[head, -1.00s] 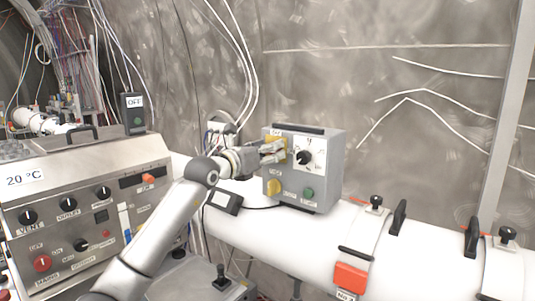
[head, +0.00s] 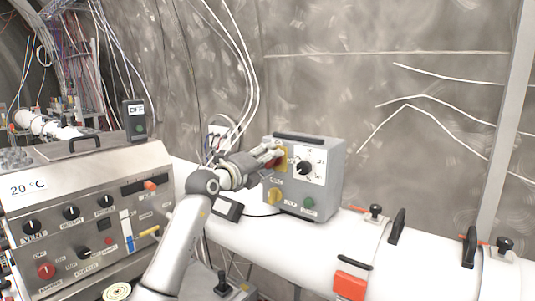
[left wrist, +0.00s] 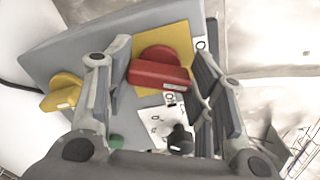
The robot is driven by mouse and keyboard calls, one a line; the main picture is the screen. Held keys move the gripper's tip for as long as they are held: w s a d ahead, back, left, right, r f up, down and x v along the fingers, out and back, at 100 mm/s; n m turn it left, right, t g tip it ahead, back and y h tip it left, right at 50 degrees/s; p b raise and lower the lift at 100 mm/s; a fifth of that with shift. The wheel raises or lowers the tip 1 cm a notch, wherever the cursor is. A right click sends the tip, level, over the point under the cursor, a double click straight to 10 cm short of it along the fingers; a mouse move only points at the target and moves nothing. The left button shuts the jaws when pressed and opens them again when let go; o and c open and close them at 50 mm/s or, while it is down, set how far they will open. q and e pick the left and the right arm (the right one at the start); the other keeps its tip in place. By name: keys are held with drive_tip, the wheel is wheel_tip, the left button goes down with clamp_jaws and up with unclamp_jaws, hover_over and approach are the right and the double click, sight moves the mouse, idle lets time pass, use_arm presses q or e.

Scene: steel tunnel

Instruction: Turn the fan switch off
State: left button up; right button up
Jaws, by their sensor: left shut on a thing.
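The grey control box (head: 326,180) stands on the white pipe in the head view, with dials and knobs on its front. A red rotary switch handle (left wrist: 158,76) on a yellow plate (left wrist: 179,45) shows in the left wrist view. My left gripper (head: 272,157) is at the upper left of the box front, its fingers on either side of the red handle and shut on it. The fingers hide most of the switch in the head view. My right gripper is not in view.
The box also carries a white dial with a black knob (head: 304,168), a yellow knob (head: 274,196) and a green button (head: 308,202). A large control panel (head: 85,220) stands at the left. The white pipe (head: 250,232) runs below the box.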

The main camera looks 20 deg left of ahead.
use_arm(q)
drive_tip(key=shift+f+n+p, duration=0.1)
drive_tip(key=shift+n+p, duration=2.7)
drive_tip(key=shift+p, duration=0.95)
drive_tip(key=o, duration=1)
drive_tip(key=v, duration=1.2)
